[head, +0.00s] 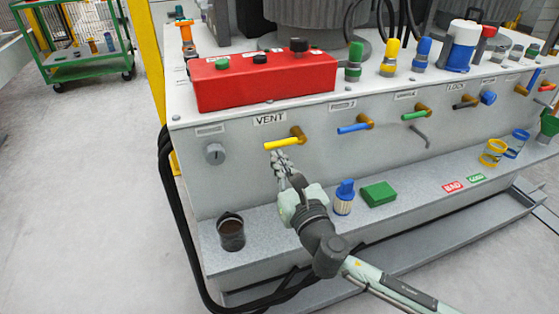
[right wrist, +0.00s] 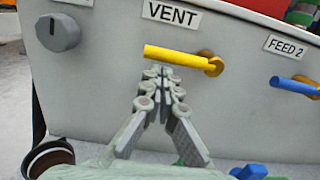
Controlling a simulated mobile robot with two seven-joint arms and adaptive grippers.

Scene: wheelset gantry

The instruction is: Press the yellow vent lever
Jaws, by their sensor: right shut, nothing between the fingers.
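The yellow vent lever (head: 283,143) sticks out to the left from its brass pivot on the front of the grey cabinet, under the VENT label (head: 270,119). In the right wrist view the lever (right wrist: 178,56) lies nearly level, dipping slightly to the right, with the VENT label (right wrist: 172,14) above it. My right gripper (head: 279,155) is shut and empty. Its fingertips (right wrist: 157,72) are just below the lever in the picture; I cannot tell whether they touch it. My left gripper is not in view.
A blue lever (head: 353,128) and a green lever (head: 414,115) sit to the right. A grey knob (head: 214,154) is at the left. A red box (head: 262,84) stands above. The shelf below holds a dark cup (head: 231,232), a blue-capped jar (head: 344,198) and a green block (head: 378,194).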

